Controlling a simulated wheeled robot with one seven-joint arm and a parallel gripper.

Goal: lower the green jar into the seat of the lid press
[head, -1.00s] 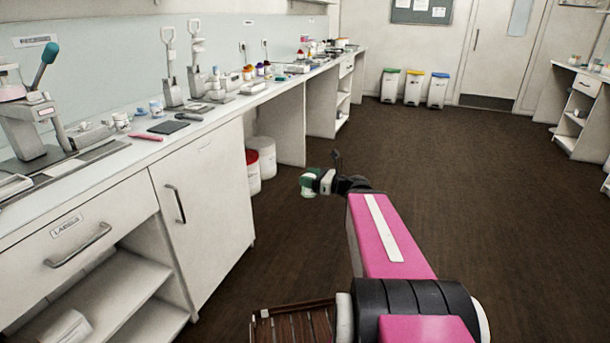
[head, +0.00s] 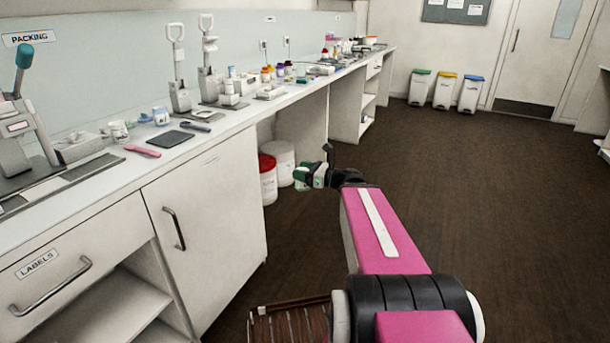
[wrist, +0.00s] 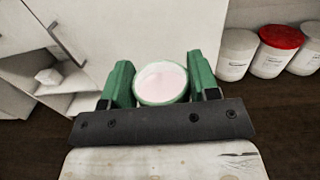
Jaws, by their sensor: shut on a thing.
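My gripper (wrist: 160,74) is shut on the green jar (wrist: 162,84), its green fingers on either side. In the wrist view the jar shows a green rim and a pale pink-white top. In the head view the jar (head: 301,186) is small, held over the floor in front of the bench, below the worktop's height. A lever machine with a teal handle (head: 24,57) stands at the left end of the bench, cut by the picture's edge; it looks like the lid press. Its seat cannot be made out.
The long white bench (head: 215,140) runs along the left wall, with a pink tool (head: 142,151), a dark pad (head: 173,138) and two loop-handled stands on top. White buckets (head: 283,162), one red-lidded (head: 267,178), stand under it. The dark floor (head: 480,190) to the right is clear.

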